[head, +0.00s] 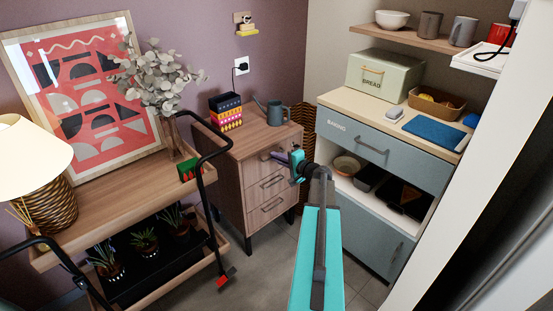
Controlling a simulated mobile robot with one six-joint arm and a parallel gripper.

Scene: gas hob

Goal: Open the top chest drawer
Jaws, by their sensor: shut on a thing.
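The wooden chest (233,172) stands against the wall in the middle of the head view, with a stack of drawers in its front. My gripper (276,156) is at the top drawer (264,168), reaching it from the right. It is shut on the top drawer's handle, which is mostly hidden behind the jaws. The top drawer looks closed or nearly so; the gripper covers part of its front. The middle drawer (265,186) and the bottom drawer (267,207) are shut, each with a dark bar handle.
A patterned box (226,113) and a grey watering can (275,113) stand on the chest. A wooden cart (110,187) with plants is close on the left. A blue cabinet (372,150) stands on the right. Grey floor (262,263) is free before the chest.

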